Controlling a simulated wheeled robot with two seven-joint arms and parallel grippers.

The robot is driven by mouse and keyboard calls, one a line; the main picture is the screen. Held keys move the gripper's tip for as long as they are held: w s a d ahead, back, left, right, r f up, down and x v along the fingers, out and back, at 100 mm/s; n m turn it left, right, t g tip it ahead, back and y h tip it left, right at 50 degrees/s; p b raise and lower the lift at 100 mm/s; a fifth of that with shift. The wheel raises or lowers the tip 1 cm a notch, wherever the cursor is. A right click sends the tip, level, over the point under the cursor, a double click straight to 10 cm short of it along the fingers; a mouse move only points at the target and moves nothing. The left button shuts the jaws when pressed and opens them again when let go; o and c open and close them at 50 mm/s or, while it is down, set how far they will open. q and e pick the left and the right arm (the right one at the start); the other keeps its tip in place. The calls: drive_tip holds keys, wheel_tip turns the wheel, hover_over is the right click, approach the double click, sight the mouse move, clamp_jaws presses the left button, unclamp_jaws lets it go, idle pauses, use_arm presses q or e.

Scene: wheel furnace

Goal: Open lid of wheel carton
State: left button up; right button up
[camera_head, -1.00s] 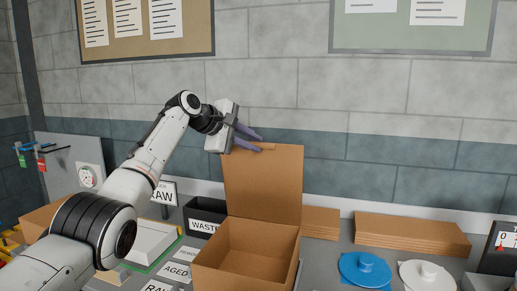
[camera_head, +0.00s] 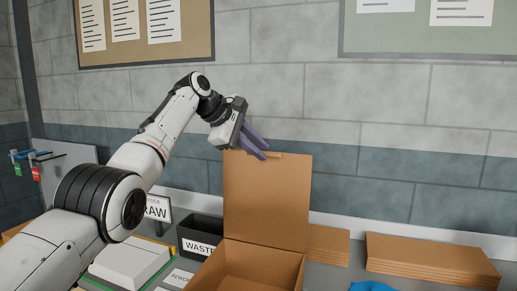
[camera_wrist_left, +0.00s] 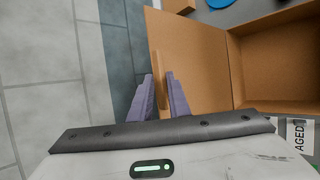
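The wheel carton is a brown cardboard box (camera_head: 262,262) in the lower middle of the head view, and its empty inside also shows in the wrist view (camera_wrist_left: 268,62). Its lid (camera_head: 266,200) stands up, roughly vertical, at the back of the box. My left gripper (camera_head: 266,153) is at the lid's top edge, tilted downward. Its two purple fingers are apart, with a small lip of the lid (camera_wrist_left: 160,82) between them in the wrist view. I cannot tell whether they touch it. My right gripper is not in view.
A black waste bin (camera_head: 200,237) and a RAW sign (camera_head: 158,208) stand left of the carton. Flat cardboard stacks (camera_head: 430,262) lie to the right, with a blue part (camera_head: 372,286) in front. A wall is close behind the lid.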

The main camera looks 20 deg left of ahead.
use_arm(q)
drive_tip(key=o, duration=0.4)
drive_tip(key=shift+c, duration=0.2)
drive_tip(key=b+v, duration=0.4)
drive_tip(key=v, duration=0.6)
